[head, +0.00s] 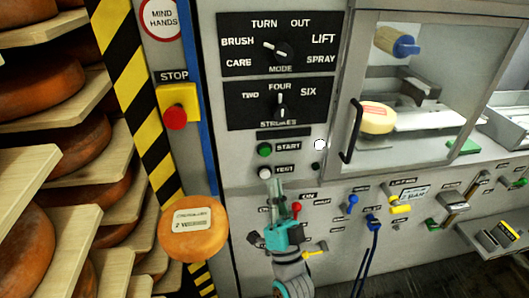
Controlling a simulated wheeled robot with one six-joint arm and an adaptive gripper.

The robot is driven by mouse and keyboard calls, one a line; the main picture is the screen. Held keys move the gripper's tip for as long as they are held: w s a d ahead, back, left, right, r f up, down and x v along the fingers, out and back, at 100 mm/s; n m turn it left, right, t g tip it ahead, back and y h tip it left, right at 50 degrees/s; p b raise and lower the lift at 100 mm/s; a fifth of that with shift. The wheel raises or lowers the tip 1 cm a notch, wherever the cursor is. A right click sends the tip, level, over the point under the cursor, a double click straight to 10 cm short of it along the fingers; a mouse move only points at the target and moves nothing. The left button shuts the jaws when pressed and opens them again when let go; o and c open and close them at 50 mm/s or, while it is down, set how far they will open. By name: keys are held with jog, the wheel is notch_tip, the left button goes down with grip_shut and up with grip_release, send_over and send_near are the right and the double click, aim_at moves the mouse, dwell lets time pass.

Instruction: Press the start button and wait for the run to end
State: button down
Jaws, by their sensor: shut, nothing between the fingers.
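The green start button (264,150) is on the grey machine panel, left of its "START" label. A white test button (265,173) sits just below it. My gripper (272,184) is shut and empty, pointing up at the panel. In the picture its fingertips lie just below the white button, under the green one. I cannot tell whether they touch the panel. The mode knob (275,48) and the strokes knob (281,105) are above. A white round lamp (320,145) is right of the start label. A red stop button (175,117) is on a yellow box at left.
A labelled orange cheese wheel (193,229) is left of my arm. Shelves (95,190) with cheese wheels fill the left side. A windowed cabinet with a black handle (351,131) holds a pale cheese (377,118).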

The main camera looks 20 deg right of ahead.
aim_at(265, 151)
jog(key=shift+w+d, duration=0.3)
jog(key=shift+w, duration=1.1)
jog(key=shift+w+d, duration=0.25)
jog(key=shift+w, duration=1.1)
jog(key=shift+w+d, duration=0.3)
jog(key=shift+w, duration=1.1)
jog(key=shift+w, duration=0.15)
jog(key=shift+w+d, duration=0.1)
jog(key=shift+w, duration=0.15)
